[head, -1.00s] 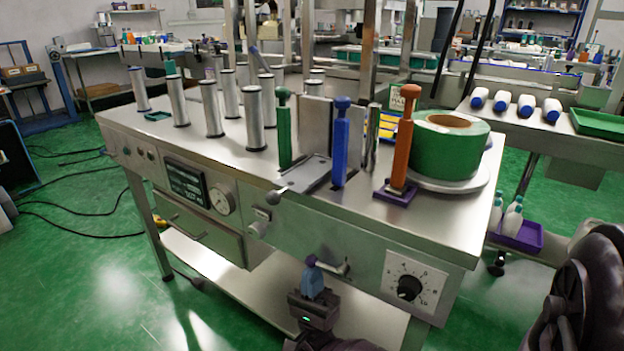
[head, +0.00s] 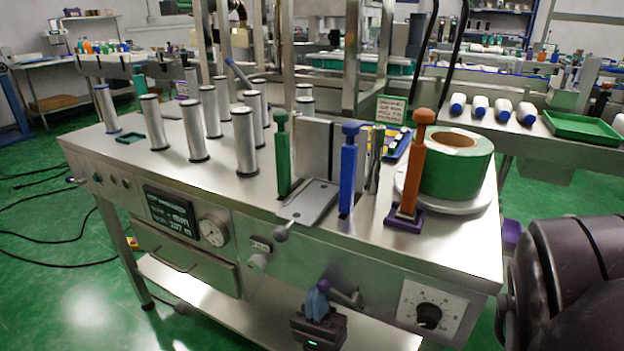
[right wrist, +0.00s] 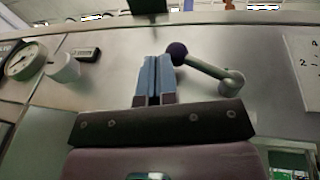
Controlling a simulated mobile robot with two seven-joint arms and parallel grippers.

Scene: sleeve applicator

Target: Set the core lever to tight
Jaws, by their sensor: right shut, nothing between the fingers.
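A metal lever (head: 345,296) with a dark purple ball knob is on the front panel of the steel machine. In the right wrist view, the lever (right wrist: 208,69) slopes up-left from its pivot to the knob (right wrist: 177,53). My right gripper (head: 319,285) has blue fingers, shut and empty, just left of the knob. In the right wrist view, the fingertips (right wrist: 155,60) sit beside the knob; I cannot tell whether they touch it. No lever markings are readable. My left gripper is not in view.
A dial (head: 428,316) is right of the lever; a round gauge (head: 213,229) and a small knob (head: 257,262) are left. A grey ball-ended handle (head: 281,233) juts over the table edge above. Rollers, coloured posts and a green roll (head: 455,165) stand on top.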

